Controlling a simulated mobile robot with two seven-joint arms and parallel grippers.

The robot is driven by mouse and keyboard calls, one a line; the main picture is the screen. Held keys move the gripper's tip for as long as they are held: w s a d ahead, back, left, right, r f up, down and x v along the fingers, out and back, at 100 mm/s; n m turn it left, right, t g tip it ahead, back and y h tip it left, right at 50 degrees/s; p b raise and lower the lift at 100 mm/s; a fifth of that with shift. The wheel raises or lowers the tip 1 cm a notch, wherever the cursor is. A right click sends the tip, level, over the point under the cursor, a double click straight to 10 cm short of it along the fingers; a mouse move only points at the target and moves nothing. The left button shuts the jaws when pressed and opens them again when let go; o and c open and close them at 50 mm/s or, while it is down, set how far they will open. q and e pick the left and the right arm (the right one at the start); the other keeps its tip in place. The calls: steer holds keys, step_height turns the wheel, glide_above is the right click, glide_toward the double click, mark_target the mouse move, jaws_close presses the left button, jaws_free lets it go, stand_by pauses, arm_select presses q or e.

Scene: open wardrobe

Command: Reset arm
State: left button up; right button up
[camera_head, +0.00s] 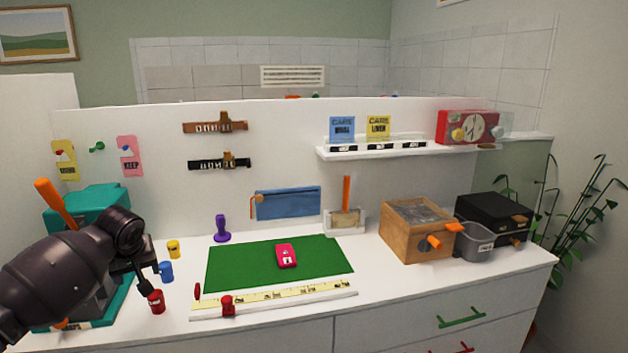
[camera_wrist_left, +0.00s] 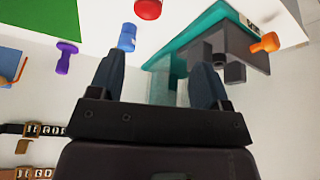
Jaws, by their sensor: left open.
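My left arm enters from the left in the head view, in front of a teal machine (camera_head: 92,205) with an orange lever. My left gripper (camera_head: 146,273) is above the left end of the white counter, close to small red (camera_head: 156,302) and blue (camera_head: 166,271) containers. In the left wrist view the two fingers of the gripper (camera_wrist_left: 155,82) stand apart with nothing held between them. The teal machine (camera_wrist_left: 190,30) shows beyond the fingers there, with the blue container (camera_wrist_left: 127,37) beside it. My right gripper does not show.
A purple stamp (camera_head: 222,229) stands beside the mat. A wooden box (camera_head: 405,236), a grey bin (camera_head: 474,240) and a black box (camera_head: 490,214) stand at right.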

arm_select(q)
steer(key=w+d+r+m+t+h, duration=0.2)
steer(key=w+d+r+m+t, duration=0.2)
steer(key=w+d+m+t, duration=0.25)
steer(key=s+d+f+m+t+h, duration=0.3)
steer(key=s+d+f+m, duration=0.3)
steer(key=s+d+f, duration=0.35)
steer(key=s+a+f+n+g+y, duration=0.1)
steer(key=s+f, duration=0.6)
steer(key=s, duration=0.4)
steer(key=s+a+f+n+y, duration=0.1)
steer(key=s+f+n, duration=0.1)
steer(key=s+f, duration=0.5)
steer(key=s+a+f+n+g, duration=0.1)
steer(key=s+f, duration=0.6)
steer(key=s, duration=1)
steer(key=shift+s+n+g+y, duration=0.15)
steer(key=shift+n+g+y, duration=0.25)
steer(key=shift+n, duration=0.15)
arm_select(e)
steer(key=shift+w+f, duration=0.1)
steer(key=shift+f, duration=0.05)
arm_select(q)
steer(key=shift+a, duration=0.1)
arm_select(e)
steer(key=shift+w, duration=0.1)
